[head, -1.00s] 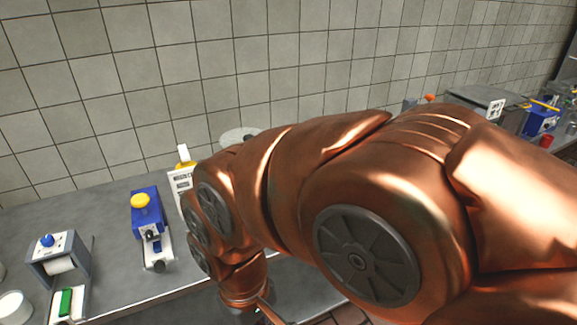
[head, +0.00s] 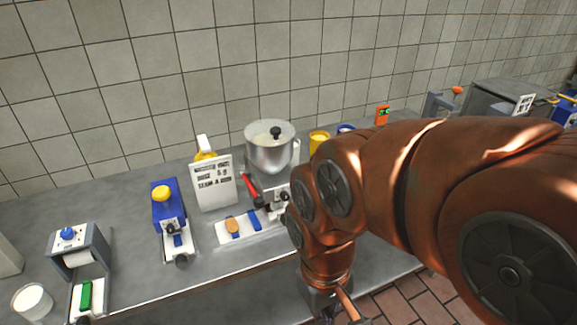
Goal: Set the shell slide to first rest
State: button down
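A low white slide (head: 262,222) lies on the counter in front of a steel pot. A tan round shell (head: 232,225) sits on its left part, with blue pieces beside it. I cannot tell at which rest the slide stands. My gripper (head: 335,308) hangs at the bottom of the view, in front of the counter edge and to the right of the slide, apart from it. Its fingertips are cut off or too small to read.
A lidded steel pot (head: 270,150) with a red handle stands behind the slide. A printed white sign (head: 213,183), a blue device (head: 168,208) with a yellow knob and a grey roller unit (head: 78,250) stand left. My copper arm covers the right side.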

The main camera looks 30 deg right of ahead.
aim_at(254, 222)
jog(key=z, duration=1.15)
jog(key=k, duration=0.7)
jog(key=u, duration=1.25)
